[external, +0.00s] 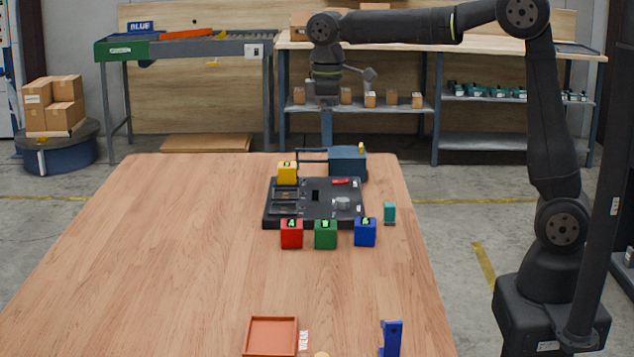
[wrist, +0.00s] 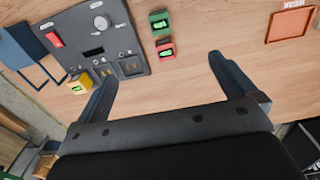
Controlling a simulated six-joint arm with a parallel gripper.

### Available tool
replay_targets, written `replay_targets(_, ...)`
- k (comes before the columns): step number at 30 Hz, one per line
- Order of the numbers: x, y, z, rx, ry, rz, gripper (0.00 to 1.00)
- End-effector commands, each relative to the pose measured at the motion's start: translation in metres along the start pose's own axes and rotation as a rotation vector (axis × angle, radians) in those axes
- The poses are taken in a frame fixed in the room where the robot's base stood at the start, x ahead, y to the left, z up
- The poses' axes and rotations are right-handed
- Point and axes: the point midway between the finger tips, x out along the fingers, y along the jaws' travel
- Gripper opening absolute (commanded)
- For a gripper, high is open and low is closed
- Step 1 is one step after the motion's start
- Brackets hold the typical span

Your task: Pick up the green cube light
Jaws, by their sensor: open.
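The green cube (external: 326,235) with a lit mark on top sits on the wooden table, in front of the black panel board. It stands between the red cube (external: 291,234) and the blue cube (external: 365,232). In the wrist view the green cube (wrist: 160,23) is near the top edge, with the red cube (wrist: 165,50) just below it. My gripper (wrist: 162,68) is open and empty, its fingers spread wide. In the external view it hangs high, toward the table's far end, beyond the cubes and away from the green cube.
The black panel board (external: 278,213) has a yellow cube (external: 287,173) at its far left and a blue box (external: 348,161) behind. A teal item (external: 389,212) stands to the right. An orange tray (external: 247,337) and blue stand (external: 391,338) are near the front. The table's left is clear.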

Motion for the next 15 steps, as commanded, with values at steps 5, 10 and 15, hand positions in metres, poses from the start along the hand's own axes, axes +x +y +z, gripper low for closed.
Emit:
replay_targets(5,0.0,0.0,0.0,0.0,0.0,0.0,0.74)
replay_targets(10,0.0,0.0,0.0,0.0,0.0,0.0,0.71)
replay_targets(15,0.015,-0.002,-0.001,0.004,-0.005,-0.002,0.71)
